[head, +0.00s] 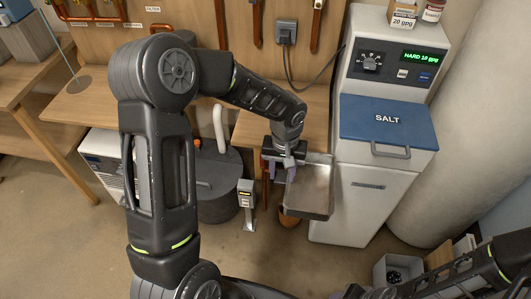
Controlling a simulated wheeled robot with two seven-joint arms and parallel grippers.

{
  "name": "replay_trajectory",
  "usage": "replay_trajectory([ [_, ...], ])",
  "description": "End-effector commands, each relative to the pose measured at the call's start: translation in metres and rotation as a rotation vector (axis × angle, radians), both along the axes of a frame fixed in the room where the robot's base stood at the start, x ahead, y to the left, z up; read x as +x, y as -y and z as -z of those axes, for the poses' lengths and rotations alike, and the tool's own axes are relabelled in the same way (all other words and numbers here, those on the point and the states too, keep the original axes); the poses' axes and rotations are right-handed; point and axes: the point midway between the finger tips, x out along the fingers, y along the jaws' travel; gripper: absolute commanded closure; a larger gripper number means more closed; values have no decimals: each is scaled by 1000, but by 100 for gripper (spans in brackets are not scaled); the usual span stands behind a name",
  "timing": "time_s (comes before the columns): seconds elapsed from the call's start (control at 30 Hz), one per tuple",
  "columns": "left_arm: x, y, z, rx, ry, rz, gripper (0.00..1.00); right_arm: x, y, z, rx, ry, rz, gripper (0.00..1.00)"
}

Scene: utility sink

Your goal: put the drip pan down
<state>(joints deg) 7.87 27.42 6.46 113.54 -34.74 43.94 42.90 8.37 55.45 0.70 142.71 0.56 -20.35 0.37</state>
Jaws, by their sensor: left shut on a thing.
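The drip pan (312,190) is a shallow grey metal tray with a raised rim. My left gripper (281,171) is shut on the pan's left side and holds it in front of the wooden bench, beside the white softener cabinet. The pan looks raised above the floor, with its open side facing up toward the camera. What lies directly beneath it is mostly hidden.
The white softener (366,195) with a blue SALT lid (387,123) stands right of the pan. A dark round tank (216,185) and a small grey post device (246,200) stand to the left. An orange-brown pot (289,220) shows below the pan. A grey bin (396,270) stands lower right.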

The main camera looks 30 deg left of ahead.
Motion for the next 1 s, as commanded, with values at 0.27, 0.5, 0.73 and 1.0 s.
replay_trajectory([
  [0.27, 15, 24, 104, -6, 0, 325, 100, 4, -1, 57, 7, 12, -2, 64],
  [0.5, 15, 24, 140, -4, 1, 329, 100, 7, -3, 91, 13, 21, -5, 64],
  [0.73, 15, 24, 142, -4, 1, 327, 100, 8, -3, 92, 14, 25, -5, 64],
  [1.0, 15, 24, 142, -5, 0, 326, 100, 8, -3, 92, 14, 25, -5, 64],
])
